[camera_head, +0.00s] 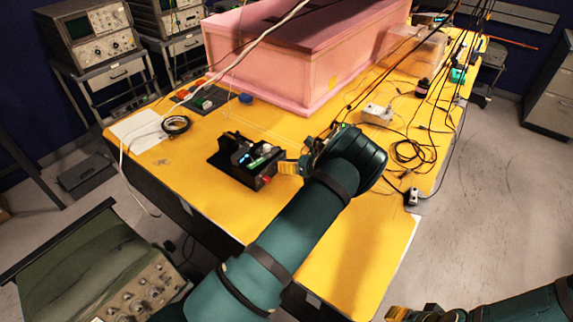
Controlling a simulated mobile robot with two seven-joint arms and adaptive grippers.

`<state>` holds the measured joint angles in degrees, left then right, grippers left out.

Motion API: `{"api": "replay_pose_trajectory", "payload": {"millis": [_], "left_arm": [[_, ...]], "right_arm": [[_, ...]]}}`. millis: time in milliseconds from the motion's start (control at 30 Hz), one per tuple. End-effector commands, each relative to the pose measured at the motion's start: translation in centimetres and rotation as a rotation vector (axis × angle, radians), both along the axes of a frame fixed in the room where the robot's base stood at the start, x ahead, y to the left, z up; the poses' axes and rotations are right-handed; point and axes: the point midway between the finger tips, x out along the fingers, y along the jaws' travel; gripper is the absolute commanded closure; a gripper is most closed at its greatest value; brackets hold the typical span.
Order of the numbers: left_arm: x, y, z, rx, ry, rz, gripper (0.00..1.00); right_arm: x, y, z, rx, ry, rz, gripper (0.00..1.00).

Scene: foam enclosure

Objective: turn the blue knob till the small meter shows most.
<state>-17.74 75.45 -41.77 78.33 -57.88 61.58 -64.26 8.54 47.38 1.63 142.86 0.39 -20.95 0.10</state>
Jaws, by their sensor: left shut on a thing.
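A black device (228,160) stands on the yellow table, with a small lit blue display (243,157) and a green-and-white part on its top. The display is too small to read. My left gripper (287,167) is at the right end of this device, its yellow fingers pointing left, shut on what appears to be the blue knob. The knob itself is hidden by the fingers. My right gripper (402,313) shows only in part at the bottom edge, away from the table, and its opening cannot be made out.
A long pink foam enclosure (270,72) stands behind the device. Black cables (412,152) and a small white box (377,114) lie to the right. A black coil (176,125) lies at left. The front right of the yellow table (370,240) is clear.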

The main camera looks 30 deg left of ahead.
Motion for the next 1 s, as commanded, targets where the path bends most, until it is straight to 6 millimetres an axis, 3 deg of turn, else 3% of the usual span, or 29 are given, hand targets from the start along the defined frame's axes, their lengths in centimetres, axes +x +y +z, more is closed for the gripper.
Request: {"api": "replay_pose_trajectory", "payload": {"millis": [467, 500, 567, 1000], "left_arm": [[0.09, 0.13, 0.21, 0.005, 0.015, 0.0, 1.0], [0.09, 0.13, 0.21, 0.005, 0.014, 0.0, 0.69], [0.09, 0.12, 0.2, 0.005, 0.014, -0.001, 0.48], [0.17, -0.76, 0.37, 0.002, 0.014, -0.003, 0.45]], "right_arm": [[0.02, -0.01, 0.02, 0.0, 0.0, 0.0, 0.61], [0.02, -0.01, 0.02, 0.0, 0.0, 0.0, 0.61], [0.02, -0.01, 0.02, 0.0, 0.0, 0.0, 0.61], [0.01, -0.01, 0.0, 0.0, 0.0, 0.0, 0.61]]}}
